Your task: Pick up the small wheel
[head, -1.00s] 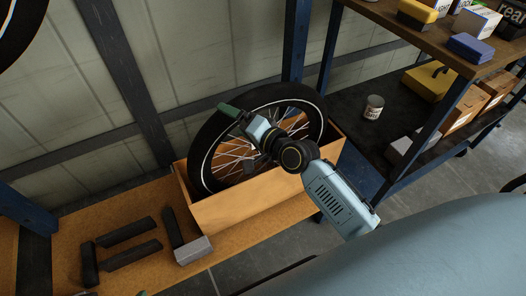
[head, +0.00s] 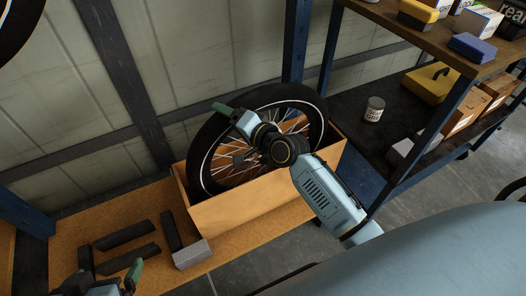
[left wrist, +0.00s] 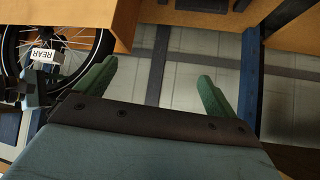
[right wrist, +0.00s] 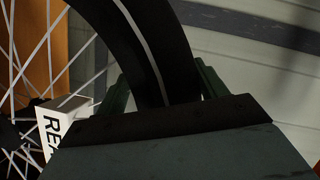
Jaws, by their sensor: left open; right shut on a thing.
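The wheel (head: 201,160) has a black tyre with a pale stripe and thin spokes. It stands upright, slightly leaning, in an open wooden box (head: 255,200). My right gripper (head: 222,110) is shut on the tyre at its upper left; the right wrist view shows the tyre (right wrist: 150,45) between the green fingers. A white tag (right wrist: 66,122) with black letters shows beside the spokes. My left gripper (head: 108,274) is open and empty at the lower left of the head view. The wheel (left wrist: 100,45) also shows at the upper left of the left wrist view.
Dark bars (head: 125,235) and a grey block (head: 192,254) lie on the wooden shelf left of the box. A blue post (head: 297,40) stands behind the box. At right a rack holds a can (head: 374,109), a yellow case (head: 430,82) and cartons (head: 470,105).

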